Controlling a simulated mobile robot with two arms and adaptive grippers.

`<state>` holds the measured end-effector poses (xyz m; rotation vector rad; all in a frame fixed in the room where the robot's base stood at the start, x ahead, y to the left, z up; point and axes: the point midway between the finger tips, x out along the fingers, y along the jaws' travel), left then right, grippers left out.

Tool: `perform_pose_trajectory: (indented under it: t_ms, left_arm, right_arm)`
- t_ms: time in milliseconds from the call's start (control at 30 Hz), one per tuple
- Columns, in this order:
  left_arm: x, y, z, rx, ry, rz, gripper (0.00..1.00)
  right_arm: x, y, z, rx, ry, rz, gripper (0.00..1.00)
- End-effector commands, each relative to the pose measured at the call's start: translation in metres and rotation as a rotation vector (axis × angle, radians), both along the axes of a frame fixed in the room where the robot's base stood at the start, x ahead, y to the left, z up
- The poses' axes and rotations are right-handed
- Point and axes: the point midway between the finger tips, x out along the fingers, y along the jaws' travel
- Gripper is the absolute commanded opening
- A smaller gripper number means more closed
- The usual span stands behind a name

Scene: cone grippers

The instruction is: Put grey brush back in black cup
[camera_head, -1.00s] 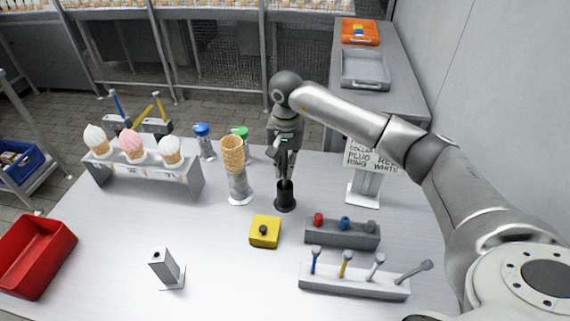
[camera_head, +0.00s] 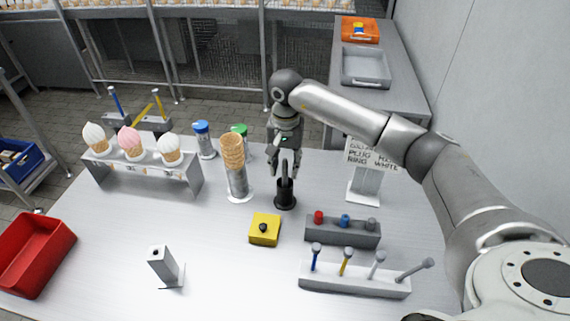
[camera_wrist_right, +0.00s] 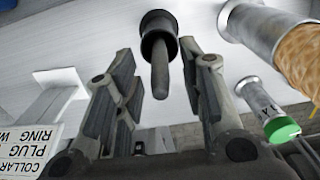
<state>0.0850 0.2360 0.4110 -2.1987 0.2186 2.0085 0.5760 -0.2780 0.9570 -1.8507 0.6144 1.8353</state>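The black cup (camera_head: 285,203) stands upright on the table, right of the cone stack. The grey brush (camera_head: 284,184) stands in it with its handle up; its lower end is hidden inside the cup. In the right wrist view the cup (camera_wrist_right: 158,24) shows with the brush handle (camera_wrist_right: 160,72) pointing toward my gripper. My right gripper (camera_head: 285,170) is above the cup, pointing down. Its fingers (camera_wrist_right: 161,82) are spread on both sides of the handle, with visible gaps. My left gripper is not in view.
Stacked cones in a metal holder (camera_head: 239,187) stand close left of the cup, with a green-capped shaker (camera_head: 241,139) behind. A yellow block (camera_head: 265,231), a grey plug rack (camera_head: 342,233) and a sign stand (camera_head: 364,188) are nearby.

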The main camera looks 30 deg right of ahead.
Motion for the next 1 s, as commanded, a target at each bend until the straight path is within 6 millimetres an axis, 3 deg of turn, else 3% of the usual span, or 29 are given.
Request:
perform_pose_trajectory:
  t_ms: [533, 700, 1000]
  left_arm:
    - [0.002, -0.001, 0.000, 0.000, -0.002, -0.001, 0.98]
    - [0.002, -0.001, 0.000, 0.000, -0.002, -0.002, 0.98]
    - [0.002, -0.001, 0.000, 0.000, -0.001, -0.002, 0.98]
  right_arm:
    - [0.000, -0.001, 0.101, 0.001, -0.004, -0.001, 0.37]
    - [-0.001, -0.001, 0.115, 0.000, -0.001, -0.001, 0.37]
    - [-0.001, -0.001, 0.117, 0.000, 0.000, 0.000, 0.37]
